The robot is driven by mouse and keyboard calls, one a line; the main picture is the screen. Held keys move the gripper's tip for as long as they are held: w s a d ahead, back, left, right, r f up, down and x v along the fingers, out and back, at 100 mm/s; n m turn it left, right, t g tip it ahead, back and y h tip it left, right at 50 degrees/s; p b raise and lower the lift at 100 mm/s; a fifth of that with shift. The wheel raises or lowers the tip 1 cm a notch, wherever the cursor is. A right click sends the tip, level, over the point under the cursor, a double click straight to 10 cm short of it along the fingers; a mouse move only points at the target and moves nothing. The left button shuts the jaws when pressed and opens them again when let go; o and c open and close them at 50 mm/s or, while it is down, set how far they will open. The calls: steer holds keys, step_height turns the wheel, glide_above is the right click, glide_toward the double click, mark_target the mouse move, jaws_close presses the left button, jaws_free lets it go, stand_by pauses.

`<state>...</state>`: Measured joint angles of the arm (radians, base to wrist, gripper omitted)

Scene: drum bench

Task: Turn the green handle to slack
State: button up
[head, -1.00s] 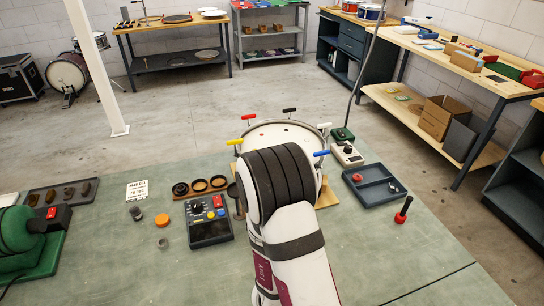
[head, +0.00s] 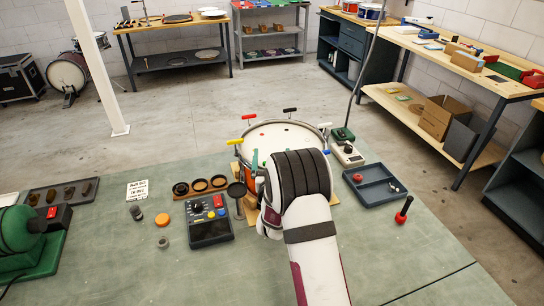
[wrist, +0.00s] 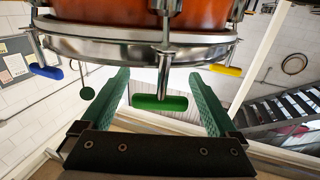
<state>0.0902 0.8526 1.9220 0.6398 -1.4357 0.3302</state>
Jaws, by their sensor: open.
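The green handle (wrist: 160,102) is a short bar on a metal stem at the drum's chrome rim. In the wrist view it lies crosswise between the two teal fingers of my gripper (wrist: 158,75). My gripper is open, with a visible gap on each side of the handle. The drum (head: 262,138) has an orange shell and a white head, and stands on the bench in the head view. My arm covers its near side there and hides the green handle.
A yellow handle (wrist: 225,70) and a blue handle (wrist: 45,70) flank the green one. A red handle (head: 249,117) and a black handle (head: 290,110) are on the rim. A control box (head: 209,225) stands left, a blue tray (head: 372,194) right.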

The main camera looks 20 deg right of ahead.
steer(key=c, duration=1.4)
steer(key=shift+n+y, duration=0.3)
steer(key=shift+y, duration=0.1)
steer(key=n+y, duration=0.2)
steer(key=y, duration=0.1)
steer(key=n+y, duration=0.1)
steer(key=shift+a+t+y, duration=0.35)
steer(key=shift+t+y, duration=0.05)
steer(key=n+y, duration=0.2)
steer(key=y, duration=0.1)
steer(key=a+n+g+y, duration=0.1)
steer(key=n+y, duration=0.1)
steer(key=y, duration=0.2)
steer(key=shift+a+n+g, duration=0.1)
steer(key=shift+n+g, duration=0.2)
steer(key=shift+s+a+n+g+y, duration=0.3)
steer(key=shift+n+g+y, duration=1.15)
steer(key=shift+g+y, duration=0.05)
steer(key=shift+s+a+n+g+y, duration=0.25)
steer(key=shift+a+n+g+y, duration=0.05)
steer(key=shift+n+g+y, duration=1.15)
steer(key=shift+s+a+n+g+y, duration=0.3)
steer(key=shift+n+g+y, duration=1.1)
steer(key=shift+g+y, duration=0.15)
steer(key=shift+a+g, duration=0.1)
steer(key=shift+g, duration=0.2)
steer(key=o, duration=1.4)
